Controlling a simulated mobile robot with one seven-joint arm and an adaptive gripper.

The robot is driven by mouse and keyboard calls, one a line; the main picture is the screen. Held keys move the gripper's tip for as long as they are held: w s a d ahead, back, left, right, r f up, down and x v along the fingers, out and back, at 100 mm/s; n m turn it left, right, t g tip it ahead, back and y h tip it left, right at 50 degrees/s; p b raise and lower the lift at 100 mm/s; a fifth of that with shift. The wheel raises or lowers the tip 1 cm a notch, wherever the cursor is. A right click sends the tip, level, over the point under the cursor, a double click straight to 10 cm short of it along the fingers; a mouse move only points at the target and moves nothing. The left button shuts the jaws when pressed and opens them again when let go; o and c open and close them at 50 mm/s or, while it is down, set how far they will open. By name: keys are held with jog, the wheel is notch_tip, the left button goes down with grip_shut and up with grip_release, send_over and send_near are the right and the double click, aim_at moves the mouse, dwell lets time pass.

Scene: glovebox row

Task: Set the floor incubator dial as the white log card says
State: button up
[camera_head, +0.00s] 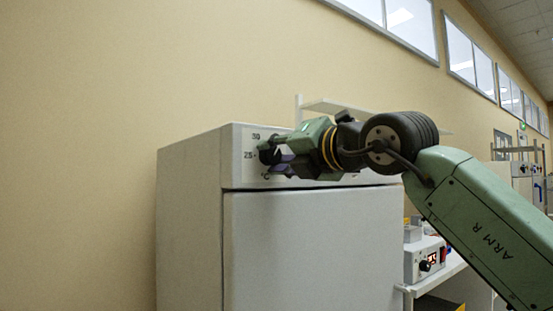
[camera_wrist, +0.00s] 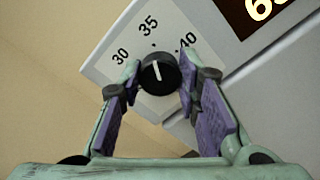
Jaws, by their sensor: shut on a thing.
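The floor incubator (camera_head: 310,250) is a tall white cabinet at the middle of the head view. Its black dial (camera_wrist: 159,75) sits on the upper front panel, with 30, 35 and 40 printed around it in the wrist view. The dial's white pointer line points up and slightly left, roughly toward 35. My gripper (camera_wrist: 160,77) is shut on the dial, with one purple-padded finger on each side. In the head view my gripper (camera_head: 270,154) covers most of the panel and the dial. The white log card is not in view.
A lit display (camera_wrist: 265,10) is partly cut off at the wrist view's top right; its first digit looks like 6. A plain beige wall (camera_head: 80,150) lies behind and left.

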dwell(0.3)
jog(key=o, duration=1.1)
jog(key=shift+o, duration=0.2)
jog(key=shift+s, duration=0.1)
jog(key=v, duration=1.2)
